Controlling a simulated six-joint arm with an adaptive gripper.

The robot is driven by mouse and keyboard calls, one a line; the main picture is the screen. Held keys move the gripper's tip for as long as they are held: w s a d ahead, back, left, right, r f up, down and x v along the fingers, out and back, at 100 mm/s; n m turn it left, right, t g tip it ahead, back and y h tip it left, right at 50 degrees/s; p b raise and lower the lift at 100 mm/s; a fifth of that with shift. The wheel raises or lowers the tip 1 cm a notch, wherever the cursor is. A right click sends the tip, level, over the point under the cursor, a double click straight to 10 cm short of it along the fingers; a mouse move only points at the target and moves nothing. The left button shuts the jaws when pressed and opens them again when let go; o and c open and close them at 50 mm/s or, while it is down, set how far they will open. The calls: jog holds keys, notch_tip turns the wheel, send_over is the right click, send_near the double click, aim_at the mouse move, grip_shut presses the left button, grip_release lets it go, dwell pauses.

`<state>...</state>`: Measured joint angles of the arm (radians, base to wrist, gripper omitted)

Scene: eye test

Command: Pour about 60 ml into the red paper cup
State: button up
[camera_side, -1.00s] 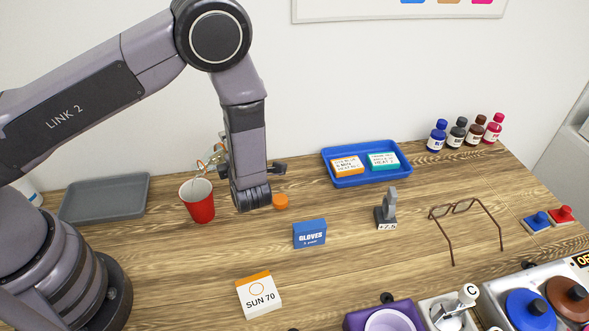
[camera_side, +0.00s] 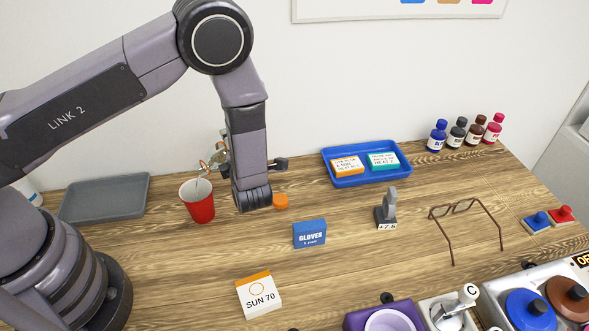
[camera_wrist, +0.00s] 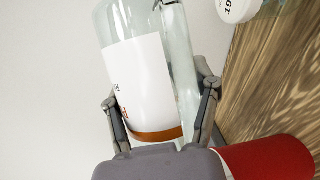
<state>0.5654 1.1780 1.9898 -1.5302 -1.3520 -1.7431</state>
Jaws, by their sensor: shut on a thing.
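The red paper cup (camera_side: 201,204) stands upright on the table, left of my gripper in the side view. Its side shows at the lower right of the wrist view (camera_wrist: 268,160). My gripper (camera_wrist: 160,95) is shut on a clear bottle (camera_wrist: 178,60) with a white label and an orange-brown band. In the side view the bottle (camera_side: 217,158) is tilted, its neck end just above the cup's mouth. A thin line shows between neck and cup; I cannot tell for sure that it is liquid. The level inside the cup is hidden. My arm hides most of the bottle.
An orange cap (camera_side: 281,201) lies right of my gripper. A grey tray (camera_side: 105,197) is at left, a blue tray (camera_side: 340,181) at the back. A blue gloves box (camera_side: 310,234) and a SUN 70 box (camera_side: 259,296) stand in front. Table around the glasses (camera_side: 470,208) is mostly clear.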

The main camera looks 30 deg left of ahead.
jog(key=shift+n, duration=0.3)
dwell(1.4)
jog(key=shift+w+r+m, duration=0.1)
jog(key=shift+w+m, duration=0.1)
jog(key=shift+m, duration=0.4)
jog(key=shift+f+m+g, duration=0.6)
jog(key=shift+f+m, duration=0.1)
jog(key=shift+f, duration=0.15)
jog(key=shift+w+r+m+g+h, duration=0.2)
jog(key=shift+w+m+g+h, duration=0.15)
jog(key=shift+m, duration=0.15)
dwell(0.4)
